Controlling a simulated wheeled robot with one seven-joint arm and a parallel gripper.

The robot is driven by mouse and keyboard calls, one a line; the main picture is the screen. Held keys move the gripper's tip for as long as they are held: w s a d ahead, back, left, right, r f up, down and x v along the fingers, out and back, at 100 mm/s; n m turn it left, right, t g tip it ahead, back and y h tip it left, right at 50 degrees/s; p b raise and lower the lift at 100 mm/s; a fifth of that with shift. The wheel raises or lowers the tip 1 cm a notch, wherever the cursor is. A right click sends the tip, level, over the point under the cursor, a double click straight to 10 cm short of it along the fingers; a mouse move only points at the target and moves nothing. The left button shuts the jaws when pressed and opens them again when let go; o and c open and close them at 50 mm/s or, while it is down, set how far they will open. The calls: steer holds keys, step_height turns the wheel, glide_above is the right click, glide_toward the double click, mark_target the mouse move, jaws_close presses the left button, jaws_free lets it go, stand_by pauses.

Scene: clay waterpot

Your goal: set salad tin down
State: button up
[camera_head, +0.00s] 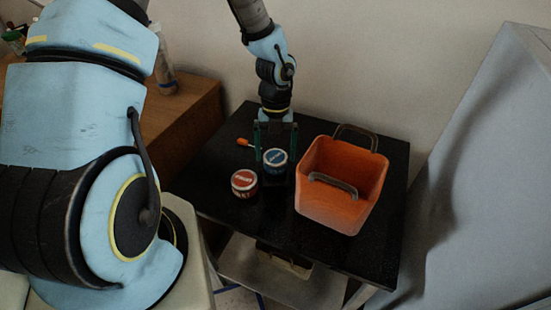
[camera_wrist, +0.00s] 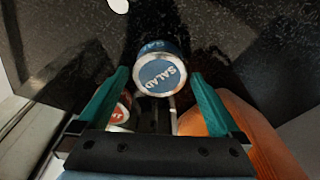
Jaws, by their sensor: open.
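The salad tin (camera_head: 275,160) is a short blue can with a metal rim. It stands upright on the black tabletop (camera_head: 240,131). In the wrist view its blue lid (camera_wrist: 159,76) reads SALAD. My gripper (camera_head: 275,148) reaches down over the tin from behind. In the wrist view its two green fingers (camera_wrist: 160,90) are spread, one on each side of the tin, with gaps visible between each finger and the tin.
A red-lidded tin (camera_head: 244,183) stands just left of the salad tin. An orange basket (camera_head: 335,205) with dark handles stands close on the right. An orange-handled object (camera_head: 243,142) lies behind the tins. The front of the tabletop is clear.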

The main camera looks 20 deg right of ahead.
steer(key=shift+s+f, duration=0.15)
steer(key=shift+f, duration=0.8)
steer(key=shift+r, duration=0.1)
steer(key=c, duration=1.5)
